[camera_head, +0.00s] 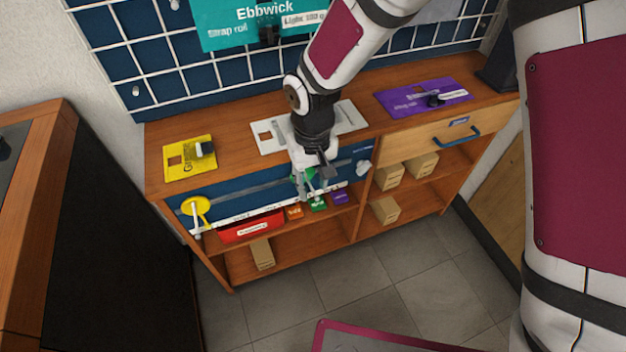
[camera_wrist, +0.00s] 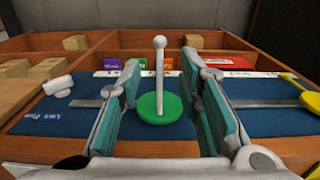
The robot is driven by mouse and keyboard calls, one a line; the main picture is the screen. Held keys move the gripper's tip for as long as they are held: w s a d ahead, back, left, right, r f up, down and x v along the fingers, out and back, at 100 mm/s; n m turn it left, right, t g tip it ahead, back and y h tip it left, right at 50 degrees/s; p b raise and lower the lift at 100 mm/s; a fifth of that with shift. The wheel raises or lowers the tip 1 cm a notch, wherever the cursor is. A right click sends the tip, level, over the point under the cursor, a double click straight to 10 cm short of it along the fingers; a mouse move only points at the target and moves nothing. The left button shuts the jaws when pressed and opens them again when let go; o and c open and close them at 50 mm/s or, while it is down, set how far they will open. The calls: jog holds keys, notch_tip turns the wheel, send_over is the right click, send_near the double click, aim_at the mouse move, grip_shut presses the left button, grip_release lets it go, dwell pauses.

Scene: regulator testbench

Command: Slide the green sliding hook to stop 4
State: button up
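The green sliding hook (camera_wrist: 158,108) is a green disc with a white peg ending in a ball, on the rail of a blue panel. My gripper (camera_wrist: 162,88) is open, with one finger pad on each side of the hook and a visible gap to each. In the head view my gripper (camera_head: 312,183) is at the panel's front and partly covers the green hook (camera_head: 303,175). A white strip (camera_head: 238,217) runs along the panel's lower edge; I cannot read any stop numbers on it.
A yellow hook (camera_head: 197,207) sits near the rail's left end and a white one (camera_head: 363,167) near its right end. Below are a red box (camera_head: 250,228) and small orange, green and purple boxes. Yellow, white and purple plates lie on the bench top.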

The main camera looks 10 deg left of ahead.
aim_at(312, 189)
notch_tip(312, 189, up, 12)
dwell(0.6)
dwell(0.4)
jog(key=s+d+r+m, duration=0.1)
jog(key=s+d+r, duration=0.25)
jog(key=d, duration=0.35)
jog(key=s+d+r+m+h, duration=0.1)
jog(key=s+d+r, duration=0.1)
jog(key=d+r, duration=0.3)
jog(key=s+d+r+m, duration=0.2)
jog(key=d+r, duration=0.1)
jog(key=d, duration=0.5)
jog(key=s+d+m+t, duration=0.1)
jog(key=s+d+m, duration=0.1)
jog(key=s+d, duration=0.45)
jog(key=s+d+m, duration=0.1)
jog(key=s+d, duration=0.2)
jog(key=s, duration=0.7)
notch_tip(312, 189, up, 20)
jog(key=t+y+p, duration=0.1)
jog(key=t+p, duration=0.2)
jog(key=p, duration=1.4)
jog(key=shift+p, duration=0.35)
